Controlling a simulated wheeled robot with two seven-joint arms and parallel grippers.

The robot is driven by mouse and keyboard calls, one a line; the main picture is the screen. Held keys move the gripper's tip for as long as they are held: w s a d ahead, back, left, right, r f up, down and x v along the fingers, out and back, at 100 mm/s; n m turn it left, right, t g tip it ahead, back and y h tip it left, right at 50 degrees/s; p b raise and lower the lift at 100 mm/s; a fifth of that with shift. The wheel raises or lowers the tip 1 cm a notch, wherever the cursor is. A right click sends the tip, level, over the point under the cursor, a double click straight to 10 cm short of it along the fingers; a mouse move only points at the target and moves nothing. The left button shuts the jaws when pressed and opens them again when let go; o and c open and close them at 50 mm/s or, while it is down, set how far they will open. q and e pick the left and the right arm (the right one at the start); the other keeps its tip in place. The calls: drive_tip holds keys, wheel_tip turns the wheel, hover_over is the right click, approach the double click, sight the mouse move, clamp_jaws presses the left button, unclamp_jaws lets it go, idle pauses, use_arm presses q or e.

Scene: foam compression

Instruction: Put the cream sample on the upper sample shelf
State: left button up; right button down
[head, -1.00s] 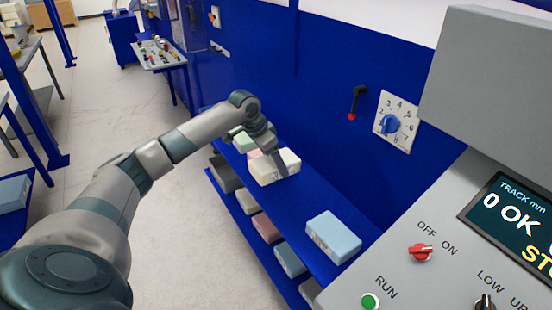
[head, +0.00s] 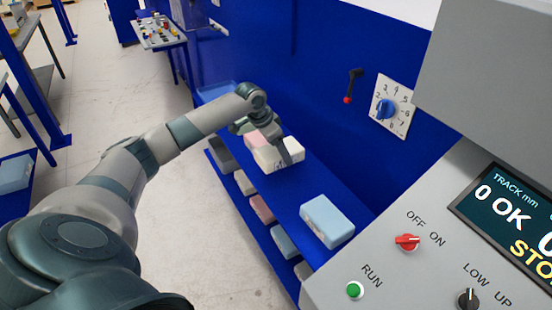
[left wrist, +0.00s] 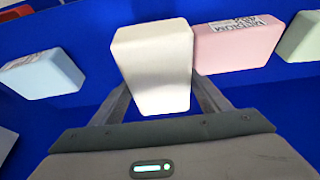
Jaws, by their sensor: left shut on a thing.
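The cream sample (head: 268,157) is a pale block at the upper sample shelf (head: 285,190), a blue board. My left gripper (head: 289,156) is shut on it, pointing down. In the left wrist view the cream sample (left wrist: 155,65) sits between the two dark fingers, close beside a pink sample (left wrist: 235,45). I cannot tell whether it rests on the shelf or hangs just above it. The pink sample (head: 256,140) is partly hidden behind the arm and the cream sample in the head view. My right gripper is not in view.
A light blue sample (head: 327,220) stands nearer on the same shelf, with bare shelf between. A green sample (left wrist: 303,38) shows past the pink one. The lower shelf (head: 258,235) holds several samples. The grey control panel (head: 385,265) borders the right.

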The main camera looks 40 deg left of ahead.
use_arm(q)
wheel_tip(320, 180, down, 2)
drive_tip(key=shift+f, duration=0.25)
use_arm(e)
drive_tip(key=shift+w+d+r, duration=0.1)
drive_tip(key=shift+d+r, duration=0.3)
use_arm(q)
drive_tip(key=shift+f, duration=0.1)
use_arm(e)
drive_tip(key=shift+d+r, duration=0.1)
use_arm(q)
wheel_tip(320, 180, down, 3)
drive_tip(key=shift+r+p, duration=0.2)
drive_tip(key=shift+p, duration=0.55)
drive_tip(key=shift+f, duration=0.5)
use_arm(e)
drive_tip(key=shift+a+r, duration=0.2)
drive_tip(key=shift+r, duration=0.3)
use_arm(q)
drive_tip(key=shift+f, duration=0.1)
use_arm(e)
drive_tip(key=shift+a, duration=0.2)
use_arm(q)
drive_tip(key=o, duration=0.7)
